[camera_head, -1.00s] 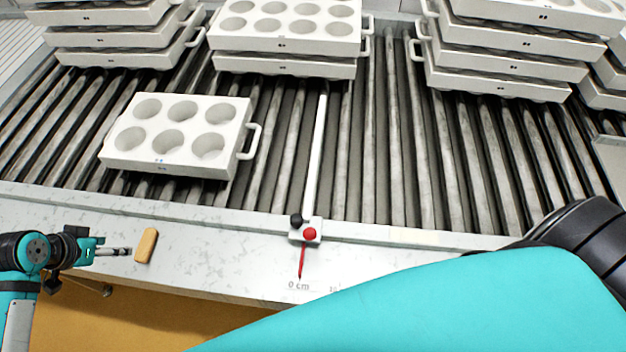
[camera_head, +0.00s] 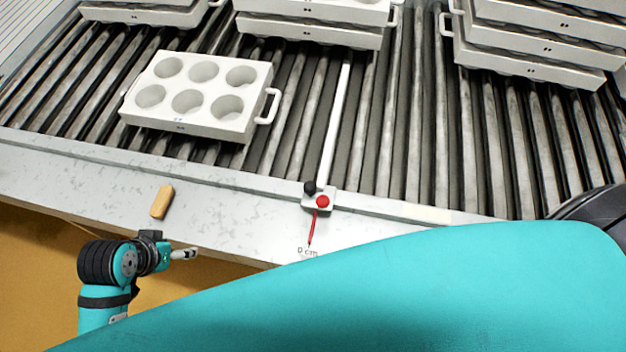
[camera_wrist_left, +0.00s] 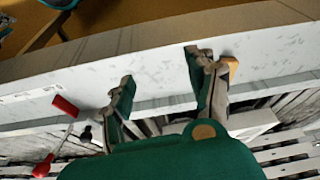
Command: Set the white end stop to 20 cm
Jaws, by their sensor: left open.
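The white end stop is a long bar (camera_head: 335,125) lying along the rollers. Its carriage (camera_head: 318,203) sits on the front rail with a black knob (camera_head: 310,187) and a red knob (camera_head: 323,201). A red pointer (camera_head: 312,228) on it points at the "0 cm" mark (camera_head: 307,252). In the left wrist view the red knob (camera_wrist_left: 44,166) and red pointer tip (camera_wrist_left: 65,106) show at lower left. My left gripper (camera_head: 190,254) is open and empty at the ledge's front edge, left of the carriage; its fingers (camera_wrist_left: 160,95) also show apart in the wrist view. My right gripper is not seen.
A six-hole mould (camera_head: 200,95) lies on the rollers left of the bar. More moulds (camera_head: 310,30) are stacked behind, and others (camera_head: 530,50) at right. A small tan block (camera_head: 161,201) lies on the ledge (camera_head: 230,215). My teal arm hides the scale right of 0.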

